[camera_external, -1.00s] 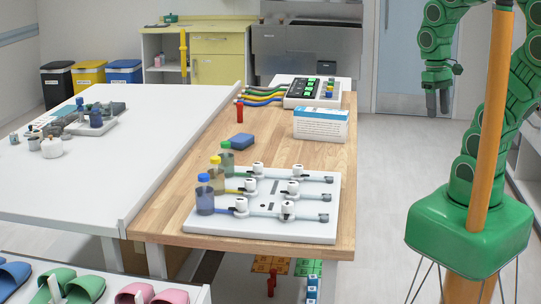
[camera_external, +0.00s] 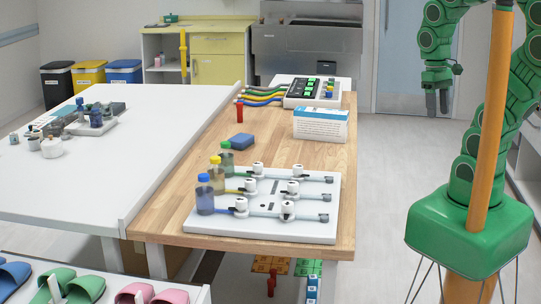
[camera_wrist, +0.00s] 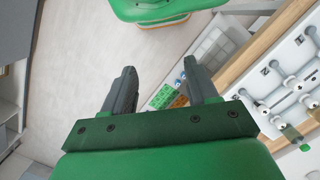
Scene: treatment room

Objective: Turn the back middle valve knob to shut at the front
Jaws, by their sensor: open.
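A white valve board (camera_external: 262,233) lies on the near end of the wooden table. It carries several white valve knobs in rows, each row running from a bottle at the left. In the middle row, one knob (camera_external: 250,186) stands nearer the bottles and another knob (camera_external: 293,187) stands to its right. The turn of each knob is too small to tell. My gripper (camera_external: 437,102) hangs in the air right of the table, over the floor, far from the knobs. It is open and empty. In the wrist view my gripper (camera_wrist: 160,75) points at floor; the board (camera_wrist: 282,85) shows at the right.
Blue-, yellow- and green-capped bottles stand at the board's left edge, including the blue-capped one (camera_external: 205,197). A blue block (camera_external: 242,141), a red item (camera_external: 239,111), a box (camera_external: 320,125) and a control panel (camera_external: 312,92) lie farther back. Bare floor lies right of the table.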

